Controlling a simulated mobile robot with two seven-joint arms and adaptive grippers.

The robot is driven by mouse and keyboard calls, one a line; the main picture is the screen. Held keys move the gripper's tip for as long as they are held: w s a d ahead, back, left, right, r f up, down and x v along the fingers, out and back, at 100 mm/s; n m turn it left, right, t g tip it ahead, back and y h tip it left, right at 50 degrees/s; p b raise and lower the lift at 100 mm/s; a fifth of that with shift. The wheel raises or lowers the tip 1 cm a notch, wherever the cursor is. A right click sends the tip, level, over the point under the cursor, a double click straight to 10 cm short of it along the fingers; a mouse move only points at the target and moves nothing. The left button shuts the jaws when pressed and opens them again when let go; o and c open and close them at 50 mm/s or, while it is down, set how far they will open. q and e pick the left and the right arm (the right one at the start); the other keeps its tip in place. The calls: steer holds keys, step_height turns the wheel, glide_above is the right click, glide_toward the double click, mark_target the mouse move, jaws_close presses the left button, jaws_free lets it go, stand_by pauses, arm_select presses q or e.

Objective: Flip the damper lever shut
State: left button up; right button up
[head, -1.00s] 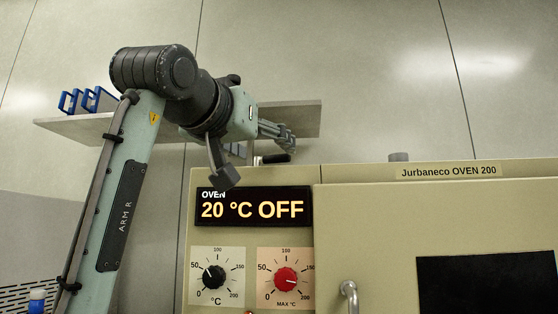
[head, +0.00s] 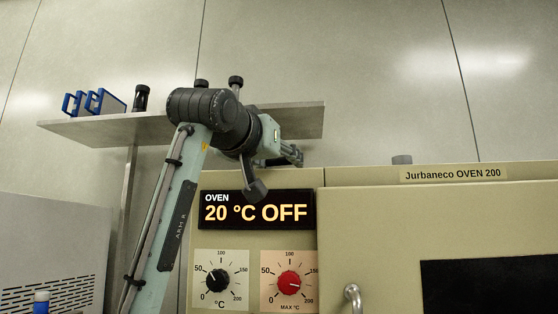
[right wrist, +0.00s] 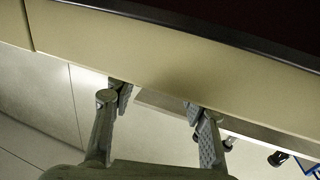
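The damper lever (head: 264,162) seems to be the dark handle on top of the oven's left part. It is mostly hidden behind my right wrist and gripper, so its position is hard to tell. My right gripper (head: 294,155) is just above the oven's top edge, close to the lever's right end; I cannot tell if they touch. In the right wrist view, my right gripper (right wrist: 157,98) has its fingers apart with nothing clear between them. I cannot make out the lever there. My left gripper is not in view.
The oven (head: 350,220) has a display (head: 257,210) reading 20 °C OFF, a black knob (head: 218,282) and a red knob (head: 289,282). A shelf (head: 90,131) behind my arm holds blue-framed items (head: 105,102) and dark-capped objects.

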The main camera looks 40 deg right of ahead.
steer(key=c, duration=0.5)
steer(key=n+t+y, duration=0.1)
steer(key=t, duration=0.1)
steer(key=n+t+y, duration=0.1)
steer(key=t, duration=0.1)
steer(key=shift+w+d+n+y, duration=0.2)
steer(key=shift+d+n+y, duration=0.1)
steer(key=shift+d+n, duration=0.1)
steer(key=o, duration=1.1)
steer(key=shift+o, duration=0.2)
steer(key=v, duration=1.2)
